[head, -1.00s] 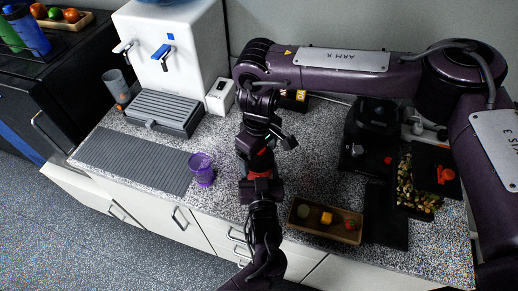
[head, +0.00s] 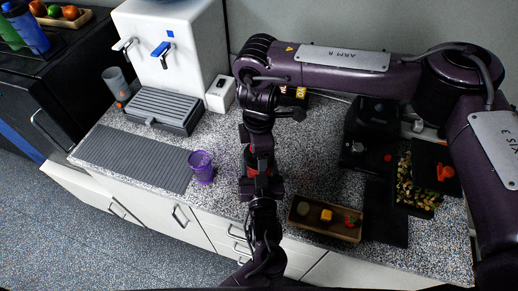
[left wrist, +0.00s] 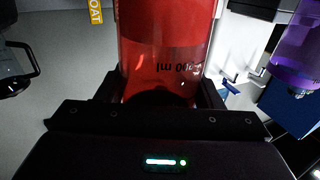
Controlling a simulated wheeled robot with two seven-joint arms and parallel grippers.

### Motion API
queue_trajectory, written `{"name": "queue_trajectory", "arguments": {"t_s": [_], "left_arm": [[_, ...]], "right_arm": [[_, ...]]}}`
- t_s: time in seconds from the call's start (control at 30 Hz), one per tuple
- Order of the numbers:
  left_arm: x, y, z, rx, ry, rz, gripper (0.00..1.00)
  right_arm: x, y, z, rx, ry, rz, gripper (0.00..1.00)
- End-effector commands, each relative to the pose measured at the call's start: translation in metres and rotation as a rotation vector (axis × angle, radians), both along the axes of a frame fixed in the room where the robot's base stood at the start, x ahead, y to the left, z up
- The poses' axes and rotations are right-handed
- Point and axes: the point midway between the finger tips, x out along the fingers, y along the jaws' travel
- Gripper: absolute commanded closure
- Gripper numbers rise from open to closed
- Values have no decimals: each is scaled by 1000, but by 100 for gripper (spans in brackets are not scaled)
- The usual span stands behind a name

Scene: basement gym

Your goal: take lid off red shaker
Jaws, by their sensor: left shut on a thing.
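The red shaker (left wrist: 165,60) fills the middle of the left wrist view, translucent with dark volume print. In the head view only a strip of its red body (head: 250,160) shows between my two arms. My left gripper (head: 262,186) comes from below and is shut around the shaker's body; its fingers flank the shaker in the left wrist view (left wrist: 160,98). My right gripper (head: 257,138) points down over the shaker's top. Its fingertips blend into dark parts, so its opening is unclear. The lid cannot be made out.
A purple cup (head: 201,167) stands left of the shaker, near the counter's front edge. A wooden tray with food (head: 298,222) lies to the right. A white dispenser (head: 190,45) and grey drip tray (head: 160,112) stand at the back left. The grey mat (head: 130,158) is clear.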

Motion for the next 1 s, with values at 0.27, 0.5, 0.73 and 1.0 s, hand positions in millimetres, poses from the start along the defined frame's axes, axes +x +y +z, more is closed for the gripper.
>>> {"name": "queue_trajectory", "arguments": {"t_s": [0.27, 0.5, 0.73, 1.0], "left_arm": [[0, 0, 1, -1, -1, 1, 100], [0, 0, 1, 0, -1, 1, 100], [0, 0, 1, 0, -1, 1, 100], [0, 0, 1, 0, -1, 1, 100]], "right_arm": [[1, -1, 0, -1, -1, 620, 58], [1, 0, 1, -1, -3, 1166, 58], [2, 0, 2, -2, -4, 1695, 58], [2, 0, 2, -5, -5, 2191, 58]]}}
